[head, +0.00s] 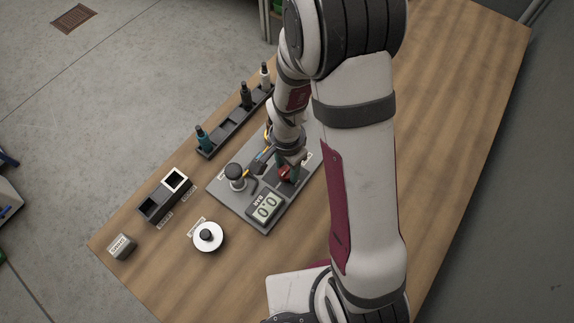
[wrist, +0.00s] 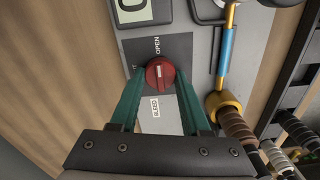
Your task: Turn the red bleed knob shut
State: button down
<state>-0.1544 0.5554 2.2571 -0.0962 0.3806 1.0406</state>
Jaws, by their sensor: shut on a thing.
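The red bleed knob (wrist: 160,74) is round, with a white line across its face, and sits on a dark plate. The line runs roughly toward the word OPEN (wrist: 157,45). A second word at the knob's left is mostly hidden by a finger. A BLEED label (wrist: 155,107) lies below the knob in the wrist view. My gripper (wrist: 159,79) has its green fingers on both sides of the knob and is shut on it. In the head view the knob (head: 284,174) shows partly beneath my gripper (head: 290,165).
A gauge (head: 265,207) reading 0.0 BAR is beside the knob on the grey panel (head: 225,203). A blue and gold hose fitting (wrist: 226,50) runs close by at the right. A bottle rack (head: 228,128) and a white reel (head: 208,236) stand on the wooden table.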

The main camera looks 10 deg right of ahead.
jog(key=shift+n, duration=0.3)
jog(key=n, duration=0.8)
jog(key=shift+a, duration=0.1)
jog(key=n, duration=0.5)
jog(key=shift+a+n, duration=0.15)
jog(key=shift+n, duration=2.15)
jog(key=shift+c, duration=1.9)
grip_release()
